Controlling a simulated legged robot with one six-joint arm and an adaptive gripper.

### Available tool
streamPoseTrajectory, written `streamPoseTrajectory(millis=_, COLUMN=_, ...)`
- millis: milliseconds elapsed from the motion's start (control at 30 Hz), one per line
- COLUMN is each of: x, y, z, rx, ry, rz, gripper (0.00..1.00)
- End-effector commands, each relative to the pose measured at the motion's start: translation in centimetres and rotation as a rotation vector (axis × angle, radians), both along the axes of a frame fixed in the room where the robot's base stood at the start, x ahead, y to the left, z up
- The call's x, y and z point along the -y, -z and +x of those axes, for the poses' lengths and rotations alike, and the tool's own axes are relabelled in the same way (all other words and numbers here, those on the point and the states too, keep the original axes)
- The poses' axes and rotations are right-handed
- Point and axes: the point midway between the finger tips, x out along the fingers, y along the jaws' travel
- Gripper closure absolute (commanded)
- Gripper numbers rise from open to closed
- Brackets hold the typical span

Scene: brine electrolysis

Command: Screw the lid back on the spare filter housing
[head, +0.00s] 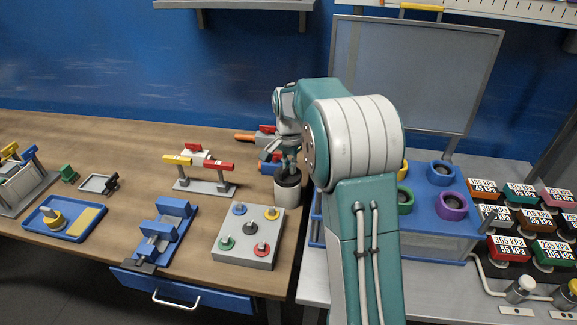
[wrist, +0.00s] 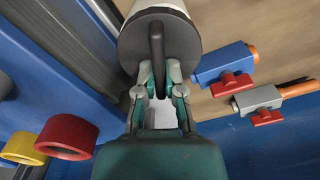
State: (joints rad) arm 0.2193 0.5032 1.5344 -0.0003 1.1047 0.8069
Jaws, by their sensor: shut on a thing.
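The filter housing (head: 287,192) is a white upright cylinder at the right end of the wooden bench. Its dark lid (head: 288,176) sits at its top; in the wrist view the lid (wrist: 178,35) is a dark grey disc with a black raised bar handle (wrist: 156,45). The housing's white wall shows at the lid's edge. I cannot tell how far the lid is screwed on. My gripper (head: 290,162) is above the lid, and in the wrist view my gripper (wrist: 159,75) is shut on the bar handle. My arm hides some of the space behind it.
A grey block with coloured knobs (head: 248,240) stands in front of the housing. A valve stand (head: 205,187) is to the left, and red-handled valves (wrist: 235,80) are close by. A blue rack with coloured rings (head: 452,205) is to the right. Bare bench lies at the back left.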

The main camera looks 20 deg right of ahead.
Motion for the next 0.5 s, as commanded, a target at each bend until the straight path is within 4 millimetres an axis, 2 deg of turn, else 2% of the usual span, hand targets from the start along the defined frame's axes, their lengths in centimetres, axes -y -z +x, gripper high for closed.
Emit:
streamPoseTrajectory(millis=233, x=0.05, y=-0.11, z=0.02, rx=0.002, ry=0.021, rz=-0.001, gripper=1.00)
streamPoseTrajectory(millis=500, x=0.12, y=-0.11, z=-0.20, rx=0.004, ry=0.314, rz=-0.001, gripper=1.00)
